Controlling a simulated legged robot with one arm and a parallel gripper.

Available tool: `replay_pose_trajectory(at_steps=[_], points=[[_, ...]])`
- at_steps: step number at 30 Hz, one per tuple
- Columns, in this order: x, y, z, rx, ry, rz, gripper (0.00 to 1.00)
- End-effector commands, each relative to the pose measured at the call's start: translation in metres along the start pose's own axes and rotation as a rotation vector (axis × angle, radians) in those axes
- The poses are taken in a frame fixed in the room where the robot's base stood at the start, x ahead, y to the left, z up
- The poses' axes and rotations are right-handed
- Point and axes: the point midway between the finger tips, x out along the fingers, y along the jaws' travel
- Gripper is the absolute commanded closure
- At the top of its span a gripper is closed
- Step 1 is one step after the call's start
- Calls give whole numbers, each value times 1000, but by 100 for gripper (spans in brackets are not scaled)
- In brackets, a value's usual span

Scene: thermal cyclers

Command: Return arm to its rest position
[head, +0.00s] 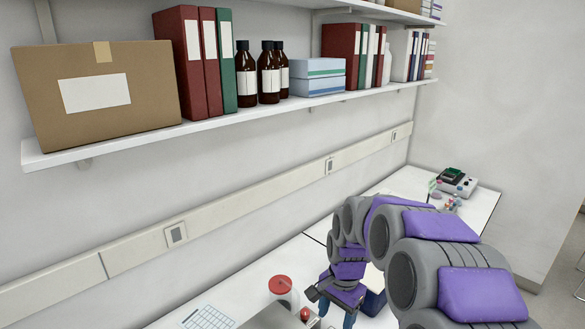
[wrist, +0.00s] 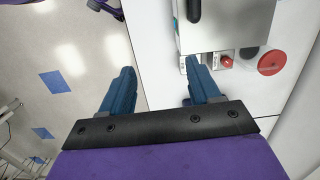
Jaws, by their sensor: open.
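My arm, grey with purple pads, arches over the bench in the head view and bends down. My gripper (head: 338,301) is at its end, low over the bench near the bottom of the head view. In the wrist view my gripper (wrist: 160,80) has its two blue fingers wide apart. Nothing is between them but the bench's white edge and the floor beyond. The fingertips are partly cut off in the head view.
A grey device (wrist: 225,25) with a red knob and a red-lidded container (wrist: 271,62) lie just right of the fingers. A white bench (head: 240,287) runs along the wall under a loaded shelf (head: 215,122). Another device (head: 453,183) stands at the far end.

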Motion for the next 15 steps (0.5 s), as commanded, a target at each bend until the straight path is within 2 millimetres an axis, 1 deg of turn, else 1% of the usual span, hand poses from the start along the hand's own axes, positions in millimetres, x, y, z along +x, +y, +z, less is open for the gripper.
replay_pose_trajectory(at_steps=[1,6,11,15], points=[[-4,13,12,-43,-2,4,38],[-18,54,51,-197,-6,21,38],[-22,96,86,-332,-13,40,38],[-22,134,116,-442,-18,59,38]])
